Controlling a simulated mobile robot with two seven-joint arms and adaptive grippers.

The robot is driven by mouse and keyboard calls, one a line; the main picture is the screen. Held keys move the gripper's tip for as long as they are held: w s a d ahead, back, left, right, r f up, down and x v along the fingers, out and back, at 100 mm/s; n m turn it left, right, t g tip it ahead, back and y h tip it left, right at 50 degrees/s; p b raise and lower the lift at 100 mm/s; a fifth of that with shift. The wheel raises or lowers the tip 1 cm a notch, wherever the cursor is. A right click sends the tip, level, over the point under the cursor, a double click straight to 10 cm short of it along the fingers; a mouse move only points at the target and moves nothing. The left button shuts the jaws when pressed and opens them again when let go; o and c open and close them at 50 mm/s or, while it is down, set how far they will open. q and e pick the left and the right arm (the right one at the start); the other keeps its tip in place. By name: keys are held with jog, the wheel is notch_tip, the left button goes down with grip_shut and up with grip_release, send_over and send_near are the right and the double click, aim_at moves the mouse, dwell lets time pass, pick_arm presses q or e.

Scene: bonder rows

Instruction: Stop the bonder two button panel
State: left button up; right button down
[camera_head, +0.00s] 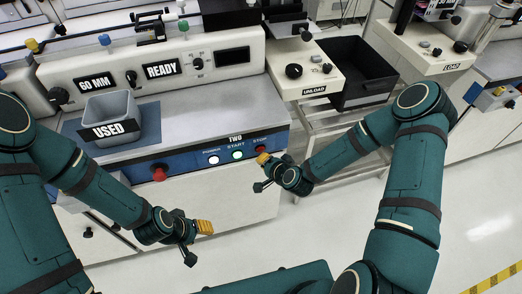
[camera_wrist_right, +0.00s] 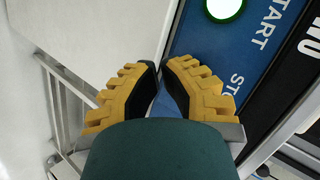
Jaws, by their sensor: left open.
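The bonder two panel (camera_head: 190,160) is a blue strip on the machine's front. It has a white power button (camera_head: 213,160), a green-ringed start button (camera_head: 238,155) and a red stop button (camera_head: 261,149). My right gripper (camera_head: 264,159) is just in front of the stop button; contact cannot be told. In the right wrist view its yellow fingers (camera_wrist_right: 160,65) have their tips close together, with nothing seen between them. There the start button (camera_wrist_right: 224,8) shows, the stop label is partly covered and the stop button is hidden. My left gripper (camera_head: 198,240) is open and empty, below the panel.
A larger red button (camera_head: 159,174) sits at the panel's left. A grey bin marked USED (camera_head: 110,106) stands on the machine. A black crate (camera_head: 352,75) is right of the unload unit (camera_head: 305,70). Open floor (camera_head: 470,215) lies at the right.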

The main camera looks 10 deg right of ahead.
jog(key=shift+w, duration=0.1)
dwell(0.5)
jog(key=shift+w, duration=0.3)
jog(key=shift+w, duration=0.45)
dwell(0.7)
jog(key=shift+s, duration=0.85)
jog(key=shift+s+d+b, duration=0.1)
jog(key=shift+s+b, duration=0.35)
jog(key=shift+s, duration=2.1)
